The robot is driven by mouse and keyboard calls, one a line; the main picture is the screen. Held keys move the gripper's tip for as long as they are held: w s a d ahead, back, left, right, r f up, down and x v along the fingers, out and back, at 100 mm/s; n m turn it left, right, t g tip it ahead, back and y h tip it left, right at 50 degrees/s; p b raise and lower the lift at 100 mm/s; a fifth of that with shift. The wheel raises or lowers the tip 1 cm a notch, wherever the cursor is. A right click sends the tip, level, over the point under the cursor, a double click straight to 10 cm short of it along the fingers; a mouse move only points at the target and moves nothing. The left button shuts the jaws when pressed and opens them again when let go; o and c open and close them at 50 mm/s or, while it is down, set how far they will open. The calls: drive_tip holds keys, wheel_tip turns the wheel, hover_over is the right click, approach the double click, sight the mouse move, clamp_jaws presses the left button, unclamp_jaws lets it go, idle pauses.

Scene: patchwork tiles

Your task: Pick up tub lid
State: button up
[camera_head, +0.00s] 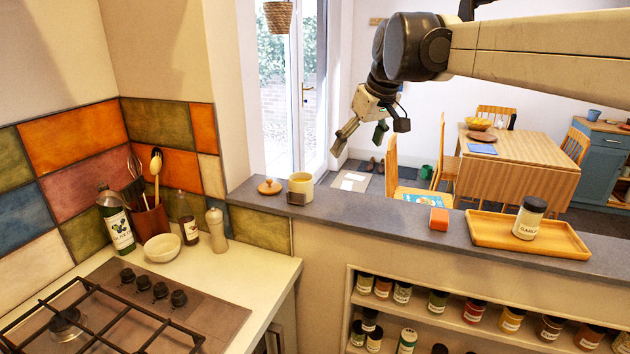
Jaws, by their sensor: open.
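A round wooden lid (269,187) with a small knob lies on the grey ledge (360,216), near its left end. It looks like the tub lid. A cream tub or mug (301,184) stands just right of it, with a small dark block or label (296,198) at its front. My gripper (363,132) hangs in the air, above and to the right of the lid in the picture. Its fingers are spread and nothing is between them. Its distance from the ledge is hard to tell.
Further right on the ledge are an orange block (439,219) and a wooden tray (486,232) holding a labelled jar (529,218). Below left, bottles, a bowl (162,247) and a utensil pot (150,220) stand beside the hob (110,320). Spice jars fill shelves under the ledge.

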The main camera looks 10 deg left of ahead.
drive_tip(key=w+a+f+n+g, duration=0.1)
drive_tip(key=w+a+f+n, duration=0.1)
drive_tip(key=w+a, duration=0.65)
drive_tip(key=n+g+y+p, duration=0.1)
drive_tip(key=n+p, duration=0.1)
drive_tip(key=n, duration=0.1)
approach(271, 184)
drive_tip(key=p+x, duration=0.1)
drive_tip(key=x, duration=0.8)
drive_tip(key=shift+a+f, duration=0.2)
drive_tip(key=shift+f, duration=0.05)
drive_tip(key=c, duration=1.1)
